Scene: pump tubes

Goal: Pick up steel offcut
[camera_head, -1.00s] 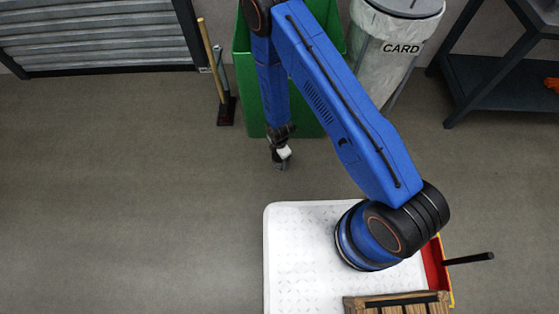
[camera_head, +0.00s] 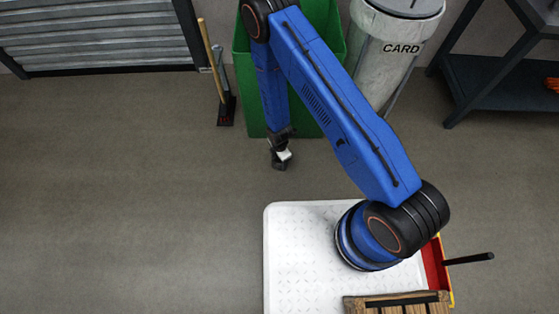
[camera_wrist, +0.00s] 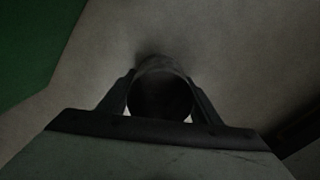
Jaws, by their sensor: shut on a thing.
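The steel offcut shows in the wrist view as a dark, round, hollow tube end (camera_wrist: 160,76) between the two fingers. My gripper (camera_wrist: 160,104) is shut on it, one finger on each side. In the head view my gripper (camera_head: 281,160) points down in front of the green bin, with a dark piece at its fingertips. The wrist view is dim, so I cannot tell whether the offcut touches the floor.
A green bin (camera_head: 242,85) stands right behind my gripper. A grey bin marked CARD (camera_head: 395,50) is to its right, a broom (camera_head: 212,62) to its left. A dark shelf (camera_head: 500,85) stands at far right. The floor at left is clear.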

